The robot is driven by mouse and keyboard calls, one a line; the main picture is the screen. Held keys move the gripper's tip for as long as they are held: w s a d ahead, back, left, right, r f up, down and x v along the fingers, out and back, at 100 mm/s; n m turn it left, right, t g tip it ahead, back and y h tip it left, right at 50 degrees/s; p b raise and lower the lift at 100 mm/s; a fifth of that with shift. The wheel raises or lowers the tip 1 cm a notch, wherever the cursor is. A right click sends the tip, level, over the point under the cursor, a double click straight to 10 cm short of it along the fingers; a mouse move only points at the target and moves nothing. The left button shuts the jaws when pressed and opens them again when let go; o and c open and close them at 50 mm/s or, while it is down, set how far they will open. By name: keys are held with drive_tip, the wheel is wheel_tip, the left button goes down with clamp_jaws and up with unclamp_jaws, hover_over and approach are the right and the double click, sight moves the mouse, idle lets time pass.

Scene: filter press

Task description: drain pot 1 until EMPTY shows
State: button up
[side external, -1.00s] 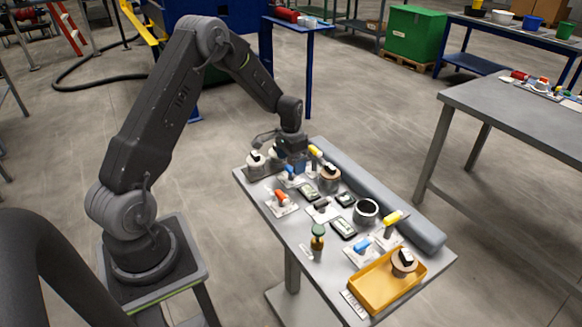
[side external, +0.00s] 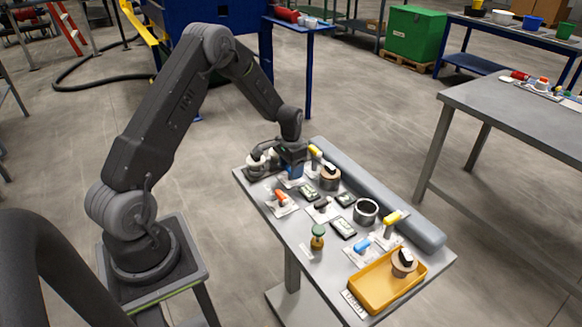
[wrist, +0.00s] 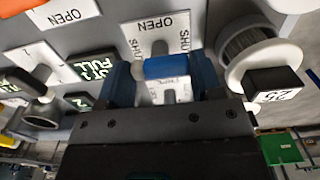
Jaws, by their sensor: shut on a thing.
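My gripper (side external: 294,170) is low over the far left part of the bench in the side view. In the wrist view its two blue fingers (wrist: 165,78) are shut on a blue lever handle (wrist: 167,67). The handle lies across a white plate (wrist: 181,20) marked OPEN and SHUT; the fingers hide part of it, and I cannot tell its exact setting. A small display (wrist: 95,68) left of the fingers reads FULL, with a partly cut upper line ending in 1. In the side view my gripper hides the lever.
A filter pot with a block marked 25 (wrist: 274,93) stands close to the right finger. An orange lever (side external: 281,197), an open dark cup (side external: 366,211), a green-topped bottle (side external: 317,237), another blue lever (side external: 362,245) and a yellow tray (side external: 370,301) crowd the bench.

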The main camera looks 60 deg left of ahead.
drive_tip(key=shift+c, duration=0.6)
drive_tip(key=shift+n, duration=0.3)
drive_tip(key=n, duration=0.3)
drive_tip(key=shift+n, duration=0.3)
drive_tip(key=n, duration=0.4)
drive_tip(key=shift+n, duration=0.3)
drive_tip(key=n, duration=0.9)
drive_tip(key=o, duration=0.9)
